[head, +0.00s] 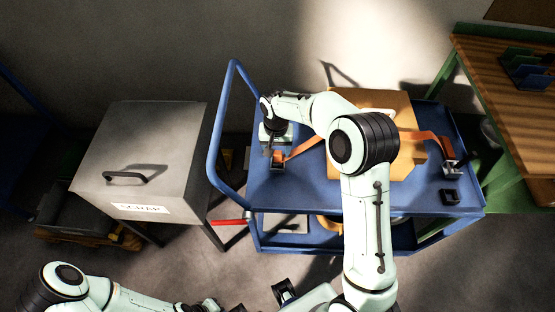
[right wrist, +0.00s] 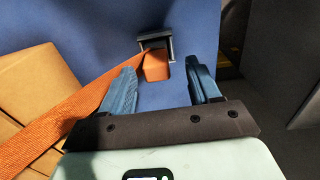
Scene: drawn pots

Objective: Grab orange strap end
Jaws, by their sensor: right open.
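The orange strap (head: 303,149) runs across a cardboard box (head: 400,105) on the blue cart. Its left end, a short orange tab (right wrist: 156,66), hangs through a dark buckle (right wrist: 168,46) in the right wrist view. My right gripper (right wrist: 163,75) is open, its two blue fingers apart. The tab shows between the fingertips in that view, nearer the left finger; whether they touch it cannot be told. In the head view the right gripper (head: 269,149) is over the cart's left part, beside the strap end. My left arm is at the bottom left; its jaws are unclear.
The cart has a blue rail (head: 213,135) on its left and a bare deck (head: 310,190) in front. A grey lidded bin (head: 150,150) stands to the left. A wooden bench (head: 515,110) is at the right. A second dark buckle (head: 452,168) lies right of the box.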

